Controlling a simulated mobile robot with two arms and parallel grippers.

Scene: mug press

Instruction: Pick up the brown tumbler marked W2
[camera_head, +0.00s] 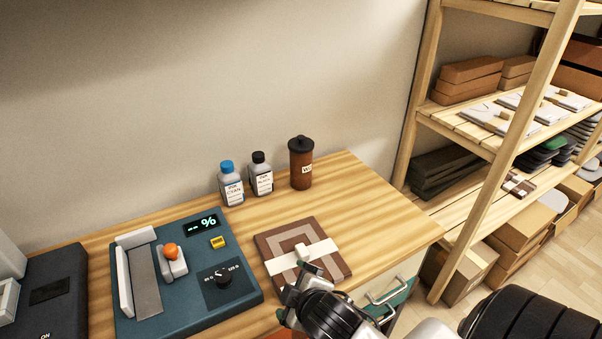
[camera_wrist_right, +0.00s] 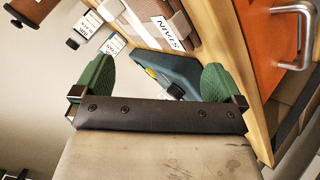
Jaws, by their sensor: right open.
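The brown tumbler (camera_head: 301,172) with a dark lid stands upright at the back of the wooden table in the head view. Its white label is partly visible and starts with W. A brown cylinder at the top left edge of the right wrist view (camera_wrist_right: 36,9) looks like the same tumbler, cut off by the frame. My right gripper (camera_head: 297,290) is at the table's front edge, near the brown square box and well short of the tumbler. Its green fingers are apart and empty in the wrist view (camera_wrist_right: 156,80). My left gripper is not in view.
A blue-capped bottle (camera_head: 231,186) and a black-capped bottle (camera_head: 261,176) stand left of the tumbler. The brown square box (camera_head: 275,248) with a pale band lies in front. A teal press (camera_head: 185,300) is at left. Table right of the tumbler is clear; a wooden shelf (camera_head: 480,205) stands beyond.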

